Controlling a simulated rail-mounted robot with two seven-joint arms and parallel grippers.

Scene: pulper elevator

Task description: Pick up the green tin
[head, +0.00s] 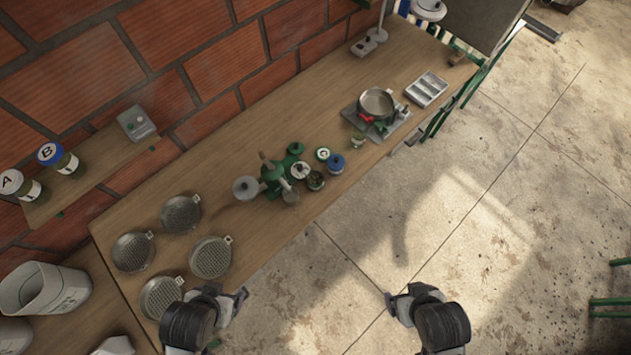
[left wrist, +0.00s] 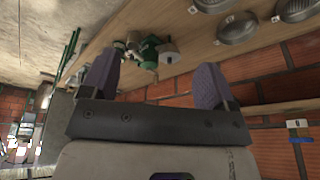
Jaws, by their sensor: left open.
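A cluster of small round tins and lids stands around a green hand-cranked machine (head: 272,175) in the middle of the wooden bench. One tin with a green rim and pale top (head: 323,154) stands at the right of this cluster, touching or close to a blue-topped tin (head: 335,162). I cannot tell for sure which is the green tin. My left gripper (head: 240,296) is over the bench's front edge, well short of the cluster. In the left wrist view it is open (left wrist: 156,82) and empty, with the green machine (left wrist: 148,52) beyond its fingers. My right gripper (head: 389,300) hangs over the floor.
Several round metal sieves (head: 211,257) lie on the near left bench. A pan (head: 377,103) on a scale and a grey divided tray (head: 427,89) stand farther right. A wall shelf (head: 90,185) holds jars A and B. The brick wall bounds the back; the floor in front is clear.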

